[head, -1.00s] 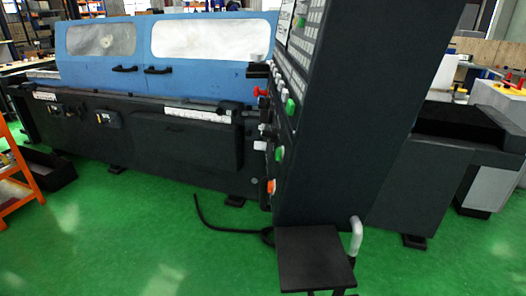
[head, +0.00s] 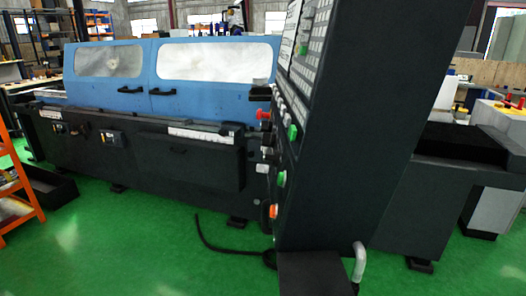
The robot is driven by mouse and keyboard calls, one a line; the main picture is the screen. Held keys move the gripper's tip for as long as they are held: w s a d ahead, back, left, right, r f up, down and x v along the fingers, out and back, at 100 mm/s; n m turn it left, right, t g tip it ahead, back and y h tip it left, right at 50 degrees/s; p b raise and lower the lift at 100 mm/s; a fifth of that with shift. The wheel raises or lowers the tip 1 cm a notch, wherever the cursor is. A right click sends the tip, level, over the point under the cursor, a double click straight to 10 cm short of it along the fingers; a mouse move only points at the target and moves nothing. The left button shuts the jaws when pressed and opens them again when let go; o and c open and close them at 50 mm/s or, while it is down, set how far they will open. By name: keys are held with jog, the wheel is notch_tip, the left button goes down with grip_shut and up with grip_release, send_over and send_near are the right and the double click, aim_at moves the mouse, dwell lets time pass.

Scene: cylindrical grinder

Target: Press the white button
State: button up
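The dark control cabinet (head: 345,130) stands upright in the middle of the head view, and its panel faces left at a steep angle. Its edge carries green buttons (head: 292,132), an orange-red knob (head: 273,211) and a red control (head: 264,114). A small white piece (head: 262,169) shows at the panel's left edge; I cannot tell whether it is the white button. Pale keys (head: 301,75) fill the upper panel, seen nearly edge-on. My gripper is not in view.
The grinder's blue doors (head: 120,65) and dark base (head: 140,150) stretch left behind the cabinet. A black platform (head: 315,275) with a pale curved handle (head: 359,262) is at the cabinet's foot. A black cable (head: 215,245) lies on open green floor (head: 130,240). An orange rack (head: 18,190) stands left.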

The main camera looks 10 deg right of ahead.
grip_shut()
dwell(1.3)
